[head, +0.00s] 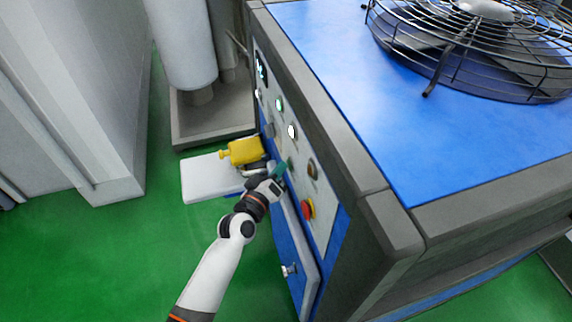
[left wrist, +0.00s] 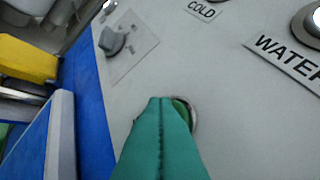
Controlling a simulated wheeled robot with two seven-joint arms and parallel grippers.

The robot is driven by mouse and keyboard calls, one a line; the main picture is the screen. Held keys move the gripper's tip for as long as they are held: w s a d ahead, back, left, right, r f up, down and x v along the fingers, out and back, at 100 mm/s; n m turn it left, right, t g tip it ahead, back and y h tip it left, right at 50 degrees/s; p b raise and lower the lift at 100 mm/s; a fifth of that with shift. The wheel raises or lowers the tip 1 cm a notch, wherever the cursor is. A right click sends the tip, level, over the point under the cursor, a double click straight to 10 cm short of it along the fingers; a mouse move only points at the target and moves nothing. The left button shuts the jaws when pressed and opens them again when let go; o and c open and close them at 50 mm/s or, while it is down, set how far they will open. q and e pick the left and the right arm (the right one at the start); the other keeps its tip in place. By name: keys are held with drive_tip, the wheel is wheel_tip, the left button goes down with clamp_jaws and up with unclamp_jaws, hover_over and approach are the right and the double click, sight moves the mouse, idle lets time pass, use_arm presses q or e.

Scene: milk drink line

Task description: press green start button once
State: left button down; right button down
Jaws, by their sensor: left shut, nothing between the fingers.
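The green button (left wrist: 184,112) sits in a metal ring on the pale control panel (left wrist: 225,85) in the left wrist view. My left gripper (left wrist: 160,99) is shut and empty, its two teal fingers side by side. Its tips overlap the button's left part and hide much of it. I cannot tell whether they touch it. In the head view the left gripper (head: 284,168) points at the panel on the side of the blue machine (head: 410,130), and the green button is not clear there. My right gripper is not in view.
A red button (head: 307,209) and a dark knob (head: 312,170) lie right of the gripper on the panel. White and green lamps are further up. A yellow part (head: 243,151) is beside the wrist. A caged fan (head: 485,45) tops the machine. Green floor (head: 120,260) is clear at left.

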use_arm(q)
drive_tip(key=shift+a, duration=0.15)
drive_tip(key=shift+s+a, duration=0.35)
drive_tip(key=shift+a, duration=0.3)
drive_tip(key=shift+s+a, duration=0.3)
drive_tip(key=shift+a, duration=0.45)
drive_tip(key=shift+s+a, duration=0.35)
drive_tip(key=shift+a, duration=0.45)
drive_tip(key=shift+s+a, duration=0.3)
drive_tip(key=shift+a, duration=0.45)
drive_tip(key=s+a+f+m+g+y, duration=0.1)
drive_tip(key=s+a+f+g, duration=0.3)
drive_tip(key=f, duration=0.7)
drive_tip(key=s+f+m+g+y, duration=0.1)
drive_tip(key=s+f+y, duration=0.1)
drive_tip(key=s+f, duration=0.7)
drive_tip(key=s+a+f+m+g+y, duration=0.1)
drive_tip(key=s+a+f+m+g, duration=0.15)
drive_tip(key=f, duration=1.05)
drive_tip(key=s+a+f+m+g+y, duration=0.1)
drive_tip(key=s+f, duration=0.6)
drive_tip(key=s, duration=0.8)
drive_tip(key=s+a+f+m+g+y, duration=0.1)
drive_tip(key=s+f+g, duration=0.5)
drive_tip(key=s, duration=1)
drive_tip(key=shift+a+f+m, duration=0.5)
drive_tip(key=shift+a+m, duration=0.15)
drive_tip(key=shift+a, duration=0.4)
